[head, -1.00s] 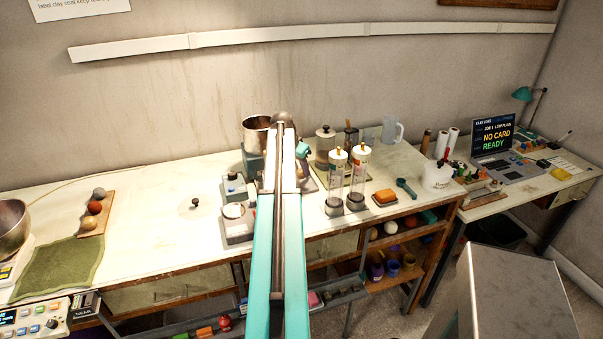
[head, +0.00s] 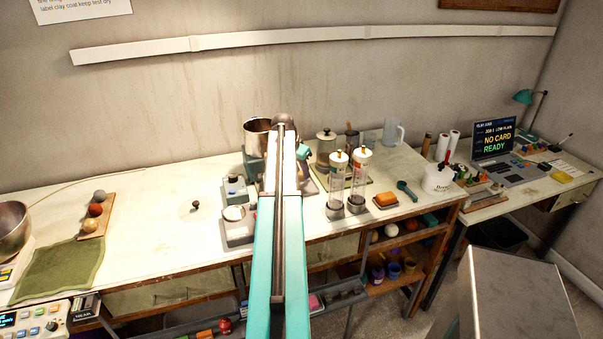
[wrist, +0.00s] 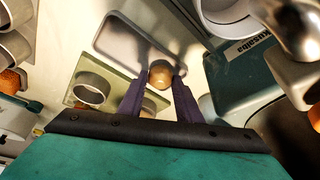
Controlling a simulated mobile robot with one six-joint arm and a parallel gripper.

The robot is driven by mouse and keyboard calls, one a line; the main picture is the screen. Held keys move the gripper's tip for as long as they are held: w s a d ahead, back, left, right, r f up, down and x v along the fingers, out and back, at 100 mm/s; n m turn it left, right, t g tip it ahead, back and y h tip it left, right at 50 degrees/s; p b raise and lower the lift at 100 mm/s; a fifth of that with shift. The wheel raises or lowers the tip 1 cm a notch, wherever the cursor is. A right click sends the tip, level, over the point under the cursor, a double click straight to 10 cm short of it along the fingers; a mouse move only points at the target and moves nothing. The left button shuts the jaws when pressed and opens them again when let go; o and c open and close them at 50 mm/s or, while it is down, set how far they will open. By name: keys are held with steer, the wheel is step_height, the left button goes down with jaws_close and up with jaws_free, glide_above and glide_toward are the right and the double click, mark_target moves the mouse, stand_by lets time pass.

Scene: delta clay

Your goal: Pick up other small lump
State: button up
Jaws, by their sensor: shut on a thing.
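My gripper (wrist: 160,78) has its two dark purple fingers closed on a small round tan lump (wrist: 159,74) in the wrist view. The lump sits between the fingertips, above a grey rounded tray (wrist: 118,40). I cannot tell whether the lump touches anything below. In the head view my teal and white arm reaches over the bench and hides the fingers and the lump.
A steel mixer bowl (head: 257,130) stands just left of my arm, with clear cylinders (head: 337,180) to its right. A board (head: 97,218) with three balls lies at far left beside a green cloth (head: 60,268). The bench's left middle is mostly clear.

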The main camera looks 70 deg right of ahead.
step_height(320, 180, up, 10)
steer(key=b, duration=0.2)
steer(key=shift+b, duration=0.3)
steer(key=shift+f, duration=0.1)
stand_by(0.6)
